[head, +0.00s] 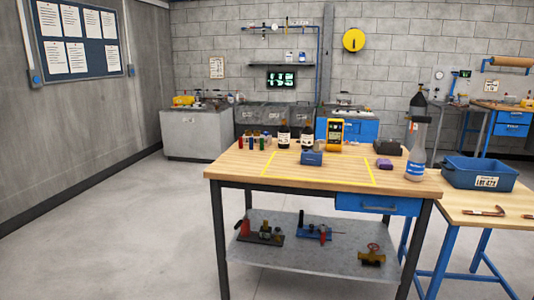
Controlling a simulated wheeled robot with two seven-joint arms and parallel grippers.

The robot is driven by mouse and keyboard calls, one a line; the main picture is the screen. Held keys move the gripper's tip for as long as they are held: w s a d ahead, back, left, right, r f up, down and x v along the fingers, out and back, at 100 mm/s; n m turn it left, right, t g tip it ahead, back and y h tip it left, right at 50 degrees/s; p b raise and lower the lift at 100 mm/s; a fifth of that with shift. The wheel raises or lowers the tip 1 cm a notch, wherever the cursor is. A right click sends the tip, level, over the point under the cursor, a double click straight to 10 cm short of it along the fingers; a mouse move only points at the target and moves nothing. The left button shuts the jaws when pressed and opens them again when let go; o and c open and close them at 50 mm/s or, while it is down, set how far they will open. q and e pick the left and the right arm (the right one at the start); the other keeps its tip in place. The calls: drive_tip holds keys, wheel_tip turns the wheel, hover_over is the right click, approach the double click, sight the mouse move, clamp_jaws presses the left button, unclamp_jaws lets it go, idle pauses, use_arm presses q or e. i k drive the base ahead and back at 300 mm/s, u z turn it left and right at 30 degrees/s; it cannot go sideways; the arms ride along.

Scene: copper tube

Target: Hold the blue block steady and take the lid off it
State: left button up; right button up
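The blue block (311,159) stands on the wooden table (235,174), inside the area marked with yellow tape and near its back edge. Its top looks a little different in shade, but it is too small to tell lid from body. Neither of my grippers is in view, and nothing is seen touching the block.
Behind the block stand dark bottles (284,136), small coloured vials (256,143) and a yellow meter (334,132). A blue bin (480,172) sits on a side table. The table's front is clear.

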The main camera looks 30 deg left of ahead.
sight(308, 157)
drive_tip(key=u, duration=0.8)
drive_tip(key=i, duration=0.8)
drive_tip(key=u, duration=0.4)
